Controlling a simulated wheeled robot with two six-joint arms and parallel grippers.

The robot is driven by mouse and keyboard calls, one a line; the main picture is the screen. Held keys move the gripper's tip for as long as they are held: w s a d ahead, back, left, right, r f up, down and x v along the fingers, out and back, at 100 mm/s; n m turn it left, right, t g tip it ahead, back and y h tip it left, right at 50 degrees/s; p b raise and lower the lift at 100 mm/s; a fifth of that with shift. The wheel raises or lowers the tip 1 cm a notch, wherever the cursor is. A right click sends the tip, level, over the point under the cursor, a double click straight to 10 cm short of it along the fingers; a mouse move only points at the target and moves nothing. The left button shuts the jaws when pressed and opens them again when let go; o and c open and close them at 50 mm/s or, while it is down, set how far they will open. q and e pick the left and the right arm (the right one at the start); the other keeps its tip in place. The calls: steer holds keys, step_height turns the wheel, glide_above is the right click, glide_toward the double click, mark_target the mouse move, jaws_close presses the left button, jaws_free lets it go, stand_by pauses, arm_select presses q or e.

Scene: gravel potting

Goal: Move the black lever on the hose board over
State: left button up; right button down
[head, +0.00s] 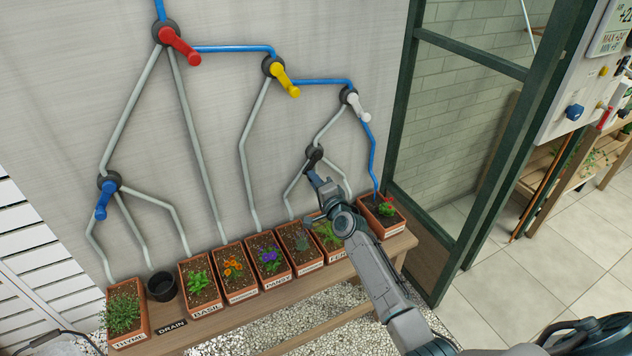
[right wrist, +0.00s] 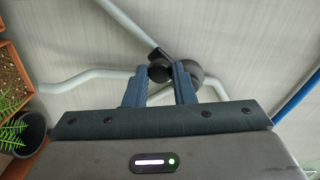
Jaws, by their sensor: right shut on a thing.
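The black lever (head: 313,158) is on a round black hub at the lower right of the hose board (head: 225,100), above the planters. My right gripper (head: 316,172) reaches up to it from below right. In the right wrist view the black lever (right wrist: 160,70) sits between the two blue fingers of my right gripper (right wrist: 160,85), which are shut on its end. The gripper partly hides the lever in the head view. My left gripper is not in view.
Red (head: 180,46), yellow (head: 285,80), white (head: 358,107) and blue (head: 106,200) levers are on other hubs. Planters stand on a wooden bench (head: 240,312) below, with a black drain pot (head: 161,286). A green door frame (head: 398,105) is to the right.

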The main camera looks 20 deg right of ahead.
steer(key=c, duration=1.2)
jaws_free()
steer(key=s+p, duration=0.2)
steer(key=s, duration=0.9)
steer(key=shift+d+p, duration=0.3)
steer(key=shift+d, duration=0.05)
steer(key=shift+w, duration=0.1)
